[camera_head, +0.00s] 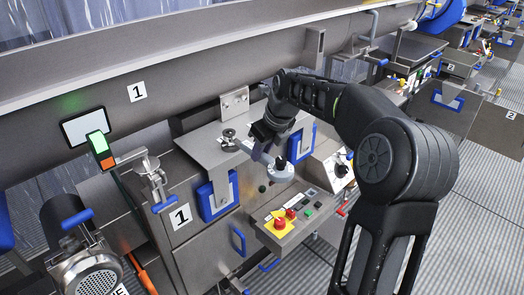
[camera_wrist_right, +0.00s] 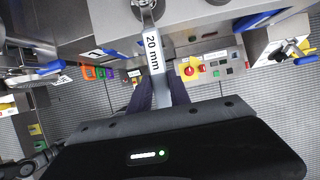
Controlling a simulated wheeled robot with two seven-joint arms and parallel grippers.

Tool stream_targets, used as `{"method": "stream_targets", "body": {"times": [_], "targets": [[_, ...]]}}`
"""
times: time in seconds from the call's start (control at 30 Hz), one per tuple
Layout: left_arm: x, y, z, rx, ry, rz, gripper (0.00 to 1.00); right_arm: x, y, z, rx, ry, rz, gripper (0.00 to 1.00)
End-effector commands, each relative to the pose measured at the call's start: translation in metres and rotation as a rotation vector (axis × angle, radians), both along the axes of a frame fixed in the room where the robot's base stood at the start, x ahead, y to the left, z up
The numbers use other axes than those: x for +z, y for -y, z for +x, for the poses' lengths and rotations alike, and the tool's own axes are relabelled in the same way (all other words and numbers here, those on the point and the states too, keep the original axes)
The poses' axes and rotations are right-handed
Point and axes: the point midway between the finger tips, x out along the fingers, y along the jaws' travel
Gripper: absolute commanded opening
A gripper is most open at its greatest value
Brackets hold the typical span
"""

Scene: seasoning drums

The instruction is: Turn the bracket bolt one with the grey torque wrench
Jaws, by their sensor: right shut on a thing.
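In the right wrist view the wrench, labelled "20 mm" (camera_wrist_right: 153,52), runs up from between the dark fingers (camera_wrist_right: 158,95). Its far end reaches the top edge beside a round metal part, and I cannot tell whether they touch. A small bracket plate (camera_head: 235,103) is fixed to the drum wall behind the cabinet. A round metal fitting (camera_head: 229,138) is close to the wrench's left end. I cannot make out which part is bolt one. My left gripper is out of view.
A control box (camera_head: 278,228) with a red button on yellow is below the gripper. The long steel drum (camera_head: 240,65) closes off the back. A screen (camera_head: 84,127) and valve (camera_head: 152,178) are at left. Floor is open at lower right.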

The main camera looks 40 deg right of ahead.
Motion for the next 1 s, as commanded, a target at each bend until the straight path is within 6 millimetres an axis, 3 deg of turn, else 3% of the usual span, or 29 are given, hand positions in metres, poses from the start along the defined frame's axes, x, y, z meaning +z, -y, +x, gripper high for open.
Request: {"method": "stream_targets", "body": {"times": [0.47,1.0], "targets": [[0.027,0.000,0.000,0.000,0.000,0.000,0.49,0.030,0.000,0.001,0.001,0.003,0.000,0.00],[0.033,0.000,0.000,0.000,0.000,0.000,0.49,0.047,0.000,0.000,0.000,0.002,-0.001,0.00]]}}
